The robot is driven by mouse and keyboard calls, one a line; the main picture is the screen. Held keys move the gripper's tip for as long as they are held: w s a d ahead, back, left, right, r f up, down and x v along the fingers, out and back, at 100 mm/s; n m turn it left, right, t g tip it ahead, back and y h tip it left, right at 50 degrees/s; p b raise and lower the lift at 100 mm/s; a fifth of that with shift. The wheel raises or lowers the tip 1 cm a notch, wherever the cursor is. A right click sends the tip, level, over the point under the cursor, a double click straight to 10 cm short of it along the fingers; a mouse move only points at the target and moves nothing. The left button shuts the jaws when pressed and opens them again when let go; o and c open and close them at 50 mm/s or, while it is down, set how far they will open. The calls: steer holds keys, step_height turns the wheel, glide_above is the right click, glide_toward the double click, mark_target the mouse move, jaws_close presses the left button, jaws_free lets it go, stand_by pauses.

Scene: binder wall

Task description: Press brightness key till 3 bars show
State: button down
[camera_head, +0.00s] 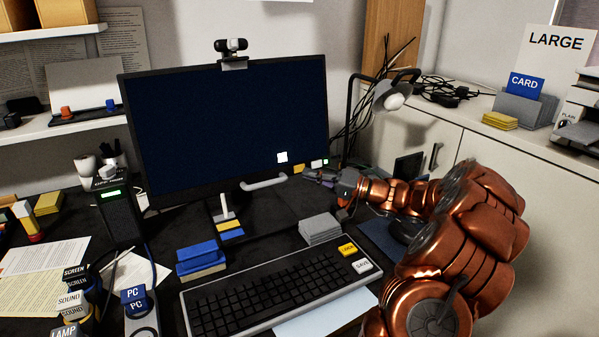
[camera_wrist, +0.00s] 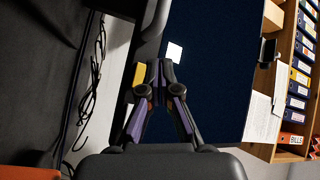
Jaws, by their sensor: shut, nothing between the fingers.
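The monitor (camera_head: 225,125) has a dark blue screen with one white block (camera_head: 282,157) near its lower right corner. Below it on the bezel are a yellow key (camera_head: 298,169), a white key (camera_head: 316,164) and a small green light (camera_head: 326,161). My gripper (camera_head: 308,174) is shut and empty, its tips just below these keys. In the wrist view the fingertips (camera_wrist: 160,66) lie between the yellow key (camera_wrist: 139,75) and the screen's white block (camera_wrist: 174,52). The white key is hidden there behind the fingers. I cannot tell whether the tips touch a key.
A lamp (camera_head: 390,98) and loose cables stand right of the monitor. A keyboard (camera_head: 275,288), a grey stack (camera_head: 320,228) and blue and yellow blocks (camera_head: 201,262) lie in front. Labelled plugs and papers are at the left.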

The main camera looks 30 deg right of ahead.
steer(key=shift+s+a+r+b, duration=0.15)
steer(key=shift+s+b, duration=0.2)
steer(key=shift+s, duration=0.5)
steer(key=shift+s+r+b, duration=0.15)
steer(key=shift+s+b, duration=0.2)
steer(key=shift+s, duration=0.5)
